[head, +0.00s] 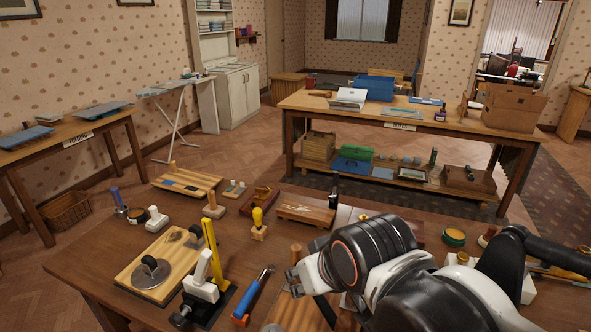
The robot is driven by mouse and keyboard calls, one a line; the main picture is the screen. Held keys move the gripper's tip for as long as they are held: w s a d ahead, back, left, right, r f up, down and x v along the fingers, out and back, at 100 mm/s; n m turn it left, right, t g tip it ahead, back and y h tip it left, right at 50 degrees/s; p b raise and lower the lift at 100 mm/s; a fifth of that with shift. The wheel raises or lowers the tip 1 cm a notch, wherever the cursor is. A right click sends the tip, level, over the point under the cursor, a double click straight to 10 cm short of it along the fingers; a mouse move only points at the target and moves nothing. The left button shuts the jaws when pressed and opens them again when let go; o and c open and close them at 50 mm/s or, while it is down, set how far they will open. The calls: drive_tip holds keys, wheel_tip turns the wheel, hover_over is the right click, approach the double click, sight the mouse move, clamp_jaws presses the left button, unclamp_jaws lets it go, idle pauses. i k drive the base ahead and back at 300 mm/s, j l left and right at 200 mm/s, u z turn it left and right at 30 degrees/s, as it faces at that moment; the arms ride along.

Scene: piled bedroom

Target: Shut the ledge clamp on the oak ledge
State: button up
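I cannot tell for sure which fixture is the ledge clamp. One candidate is a white and yellow upright device on a black base (203,278) at the front left of the near table. Another is an upright black handle (334,188) at the end of a small brown wooden board (305,214). A pale wooden board (140,270) with a round metal disc also lies at front left. My gripper (302,278) is at the lower middle, beside a wooden knob. My arm hides much of it, and its fingers cannot be made out.
A blue-handled tool (254,295) lies near the table's front edge. A yellow-handled stamp (258,224) and a slatted wooden rack (187,184) stand farther back. My arm covers the table's right front. A second table (455,128) with a cardboard box (513,107) stands beyond.

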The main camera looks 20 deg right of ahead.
sight(335, 179)
drive_tip(key=i+j+z, duration=0.35)
drive_tip(key=j+z, duration=0.15)
drive_tip(key=j, duration=0.15)
drive_tip(key=i+j+z, duration=0.25)
drive_tip(key=j, duration=0.15)
drive_tip(key=j+z, duration=0.25)
drive_tip(key=j, duration=0.15)
drive_tip(key=z, duration=0.5)
